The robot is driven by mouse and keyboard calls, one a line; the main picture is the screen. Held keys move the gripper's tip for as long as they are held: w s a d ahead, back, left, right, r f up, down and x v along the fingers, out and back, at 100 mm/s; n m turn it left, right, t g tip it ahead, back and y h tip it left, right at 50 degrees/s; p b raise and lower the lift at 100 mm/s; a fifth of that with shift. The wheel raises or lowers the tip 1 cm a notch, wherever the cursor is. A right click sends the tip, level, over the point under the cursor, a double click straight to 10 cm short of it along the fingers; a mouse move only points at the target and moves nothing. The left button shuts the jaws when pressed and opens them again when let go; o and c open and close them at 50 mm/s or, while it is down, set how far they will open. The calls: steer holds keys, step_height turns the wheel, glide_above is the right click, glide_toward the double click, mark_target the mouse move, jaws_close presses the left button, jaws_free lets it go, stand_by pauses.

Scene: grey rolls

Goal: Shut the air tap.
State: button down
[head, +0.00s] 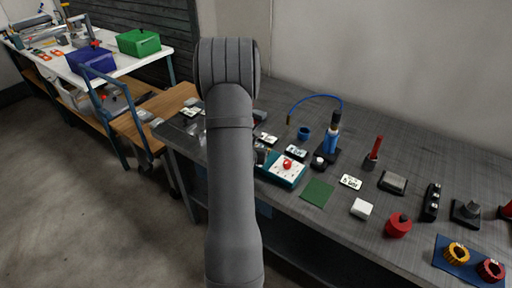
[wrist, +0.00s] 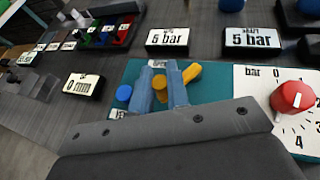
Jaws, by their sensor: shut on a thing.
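The air tap appears to be the yellow lever (wrist: 190,73) on a teal panel (wrist: 215,75) in the wrist view. My gripper (wrist: 160,80) is shut on a yellow part of it between its blue-grey fingers, and part of the yellow lever sticks out to the right. A blue round cap (wrist: 123,92) sits just left of the fingers. A red knob (wrist: 292,97) stands on the white bar dial (wrist: 250,85) to the right. In the head view the teal panel (head: 294,181) shows beside my arm, which hides most of the gripper and the tap.
A blue pump-like device (head: 331,140) with a hose, a green mat (head: 318,192) and a white block (head: 361,208) are on the grey bench.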

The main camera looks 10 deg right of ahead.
steer(key=c, duration=1.4)
jaws_free()
steer(key=v, duration=1.7)
steer(key=shift+s, duration=0.2)
steer(key=shift+w+a, duration=0.1)
steer(key=shift+c, duration=0.3)
